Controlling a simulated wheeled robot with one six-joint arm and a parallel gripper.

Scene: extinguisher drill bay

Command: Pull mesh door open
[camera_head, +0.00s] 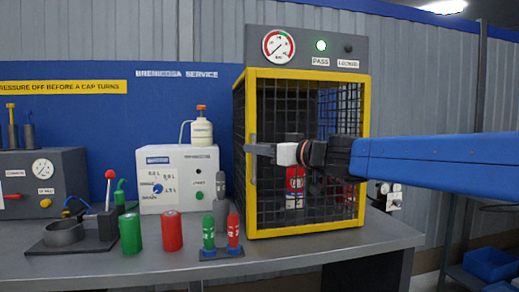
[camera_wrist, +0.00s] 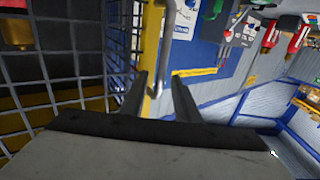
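The mesh door (camera_head: 274,205) is the yellow-framed black wire front of the cage; it looks shut in the head view. Its grey upright bar handle (camera_head: 253,172) is on the left edge of the door. My gripper (camera_head: 250,149) reaches in from the right across the door, with its fingertips at the handle. In the wrist view, my gripper (camera_wrist: 160,76) has its two fingers apart, with the handle (camera_wrist: 156,91) showing between them, nearer the left finger. I cannot tell whether either finger touches it. Part of the handle is hidden behind the fingers in the head view.
A red extinguisher (camera_head: 294,183) stands inside the cage, behind the mesh. Red and green cylinders and a small stand (camera_head: 222,253) are on the bench left of the cage. A white box (camera_head: 178,170) stands behind.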

